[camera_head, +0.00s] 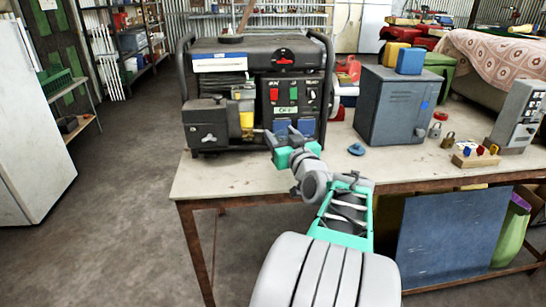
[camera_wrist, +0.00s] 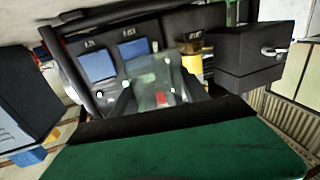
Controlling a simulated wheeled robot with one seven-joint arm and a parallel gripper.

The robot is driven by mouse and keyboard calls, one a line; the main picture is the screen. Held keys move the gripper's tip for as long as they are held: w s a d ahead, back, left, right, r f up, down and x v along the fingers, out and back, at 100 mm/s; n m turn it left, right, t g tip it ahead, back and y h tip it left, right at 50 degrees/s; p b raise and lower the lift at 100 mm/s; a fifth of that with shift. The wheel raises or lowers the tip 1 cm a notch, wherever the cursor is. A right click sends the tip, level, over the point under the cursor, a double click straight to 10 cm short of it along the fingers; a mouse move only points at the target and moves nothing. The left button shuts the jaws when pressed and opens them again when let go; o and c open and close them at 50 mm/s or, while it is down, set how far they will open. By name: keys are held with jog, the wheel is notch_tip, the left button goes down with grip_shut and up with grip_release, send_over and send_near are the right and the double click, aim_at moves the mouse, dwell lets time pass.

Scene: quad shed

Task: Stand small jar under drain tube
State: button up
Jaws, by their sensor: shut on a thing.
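In the wrist view a small clear glass jar (camera_wrist: 155,72) stands between my gripper's dark fingers (camera_wrist: 156,92); my gripper is shut on it. In the head view my gripper (camera_head: 287,134) is at the front of the black generator (camera_head: 258,52), just above the table's left part. The jar is too small and clear to make out there. A yellow part (camera_head: 246,119) sits on the generator's front, left of my gripper; it also shows in the wrist view (camera_wrist: 193,66), beside the jar. I cannot make out the drain tube.
The table (camera_head: 225,178) is bare in front of the generator. A blue cap (camera_head: 356,149) lies right of my gripper. A grey metal cabinet (camera_head: 397,105), padlocks (camera_head: 447,140) and a wooden block with coloured knobs (camera_head: 475,156) stand further right.

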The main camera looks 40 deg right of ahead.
jog(key=w+f, duration=0.2)
jog(key=f, duration=0.1)
jog(key=w+f, duration=0.2)
jog(key=shift+d+f+b, duration=0.15)
jog(key=shift+d+b, duration=0.15)
jog(key=shift+d, duration=0.05)
jog(key=shift+f, duration=1.4)
jog(key=shift+s+b, duration=0.1)
jog(key=shift+b, duration=0.2)
jog(key=shift+f, duration=0.2)
jog(key=o, duration=1.4)
jog(key=shift+r, duration=0.1)
jog(key=shift+o, duration=0.2)
